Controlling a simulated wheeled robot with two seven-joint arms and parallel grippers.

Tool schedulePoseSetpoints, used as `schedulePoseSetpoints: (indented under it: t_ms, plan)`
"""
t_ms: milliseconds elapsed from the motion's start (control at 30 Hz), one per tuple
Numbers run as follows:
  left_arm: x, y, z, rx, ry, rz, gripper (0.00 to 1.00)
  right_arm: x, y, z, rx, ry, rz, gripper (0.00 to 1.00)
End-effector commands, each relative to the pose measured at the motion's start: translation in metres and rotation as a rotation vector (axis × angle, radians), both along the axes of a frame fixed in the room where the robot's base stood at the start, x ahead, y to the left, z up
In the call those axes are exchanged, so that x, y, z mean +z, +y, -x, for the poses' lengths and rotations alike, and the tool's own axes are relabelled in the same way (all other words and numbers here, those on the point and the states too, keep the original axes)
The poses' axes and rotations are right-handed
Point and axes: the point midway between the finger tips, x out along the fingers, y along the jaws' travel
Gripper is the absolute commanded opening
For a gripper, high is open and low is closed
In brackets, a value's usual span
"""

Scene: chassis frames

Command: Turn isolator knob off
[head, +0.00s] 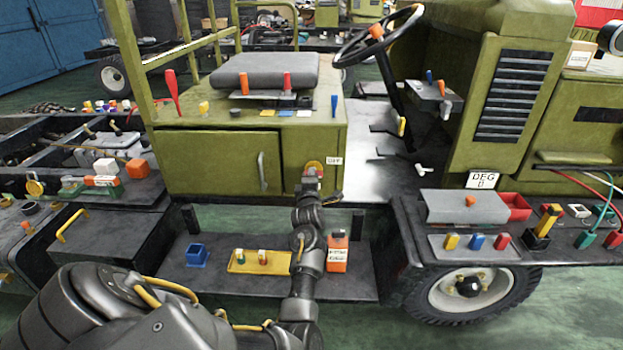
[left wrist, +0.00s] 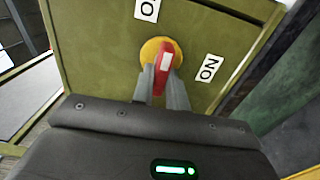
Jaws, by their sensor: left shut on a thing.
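The isolator knob (left wrist: 163,56) is a red handle with a white stripe on a round yellow plate (left wrist: 147,47), set in the olive green panel under the seat. In the head view, the yellow plate (head: 316,165) shows at the tip of my left arm. My left gripper (left wrist: 164,78) is shut on the knob, one finger on each side. In the left wrist view the handle stands nearly upright, leaning slightly right. A label reading "NO" or inverted "ON" (left wrist: 208,68) is on its right; a cut-off label (left wrist: 147,9) is above. My right gripper is not in view.
The steering wheel (head: 378,37) is to the right.

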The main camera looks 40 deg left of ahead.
Motion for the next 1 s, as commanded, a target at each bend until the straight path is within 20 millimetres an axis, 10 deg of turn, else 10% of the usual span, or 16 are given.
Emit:
schedulePoseSetpoints:
  t_ms: [100,300,667,1000]
  plan:
    - [-0.001,0.0,0.0,0.0,0.001,0.002,0.0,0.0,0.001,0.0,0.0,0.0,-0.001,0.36]
    - [-0.001,0.0,0.0,0.0,0.0,0.001,0.36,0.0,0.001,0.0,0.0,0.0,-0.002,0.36]
    - [0.001,0.0,0.0,0.0,0.028,-0.037,0.36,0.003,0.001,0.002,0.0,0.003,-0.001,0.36]
    - [0.009,0.0,0.0,-0.003,0.382,-0.502,0.36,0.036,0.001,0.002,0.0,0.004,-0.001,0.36]
